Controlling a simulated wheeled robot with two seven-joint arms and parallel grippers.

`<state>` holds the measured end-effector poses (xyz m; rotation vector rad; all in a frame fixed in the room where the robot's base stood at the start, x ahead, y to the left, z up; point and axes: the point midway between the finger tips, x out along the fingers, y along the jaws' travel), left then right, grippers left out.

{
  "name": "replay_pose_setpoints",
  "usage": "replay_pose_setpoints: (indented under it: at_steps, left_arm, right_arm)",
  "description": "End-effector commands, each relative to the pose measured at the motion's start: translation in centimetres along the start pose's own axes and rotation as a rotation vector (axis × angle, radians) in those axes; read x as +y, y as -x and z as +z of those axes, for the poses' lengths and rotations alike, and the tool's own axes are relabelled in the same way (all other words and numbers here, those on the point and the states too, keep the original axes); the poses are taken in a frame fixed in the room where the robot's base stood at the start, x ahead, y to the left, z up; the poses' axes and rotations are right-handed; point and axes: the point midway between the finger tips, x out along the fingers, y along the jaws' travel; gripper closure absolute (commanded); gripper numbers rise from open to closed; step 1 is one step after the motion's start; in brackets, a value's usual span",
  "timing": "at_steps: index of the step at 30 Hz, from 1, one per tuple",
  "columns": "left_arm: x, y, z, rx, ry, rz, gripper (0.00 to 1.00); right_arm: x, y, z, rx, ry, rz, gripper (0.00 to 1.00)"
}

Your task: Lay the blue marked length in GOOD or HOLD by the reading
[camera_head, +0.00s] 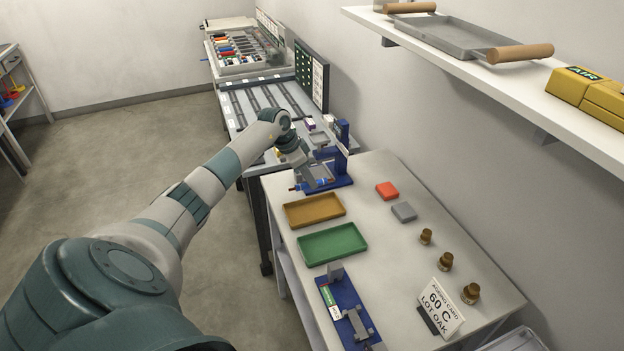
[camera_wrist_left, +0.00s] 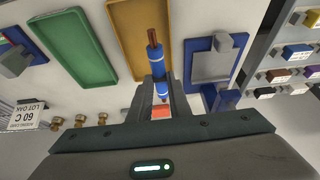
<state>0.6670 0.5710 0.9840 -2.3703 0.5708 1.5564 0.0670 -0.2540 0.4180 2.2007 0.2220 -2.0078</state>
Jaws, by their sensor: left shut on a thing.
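The blue marked length (camera_wrist_left: 158,64) has a copper-coloured end and a pale band. It is clasped in my left gripper (camera_wrist_left: 160,95), and in the head view it shows small at the end of my left arm. In the head view my left gripper (camera_head: 306,172) is over the near side of a blue stand (camera_head: 341,183), beyond the trays. An amber tray (camera_head: 314,211) and a green tray (camera_head: 333,244) lie empty, side by side. No GOOD or HOLD wording is legible on them. A card (camera_head: 439,306) reads "60 C LOT OAK". My right gripper is not in view.
A blue fixture (camera_head: 347,312) is at the near table edge. A shelf (camera_head: 500,85) overhangs at right. A rack bench (camera_head: 262,105) stands beyond.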

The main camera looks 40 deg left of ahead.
Motion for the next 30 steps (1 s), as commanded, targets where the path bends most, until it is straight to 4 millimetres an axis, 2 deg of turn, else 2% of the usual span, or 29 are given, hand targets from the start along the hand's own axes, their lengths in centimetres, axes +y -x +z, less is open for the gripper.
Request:
replay_pose_setpoints:
  at_steps: [15,30]
  left_arm:
    - [0.0,0.3,-0.1,0.011,-0.007,-0.003,1.00]
    - [0.1,-3.2,1.4,0.011,-0.007,-0.001,1.00]
  right_arm:
    - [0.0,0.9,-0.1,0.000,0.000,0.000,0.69]
    - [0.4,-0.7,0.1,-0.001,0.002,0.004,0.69]
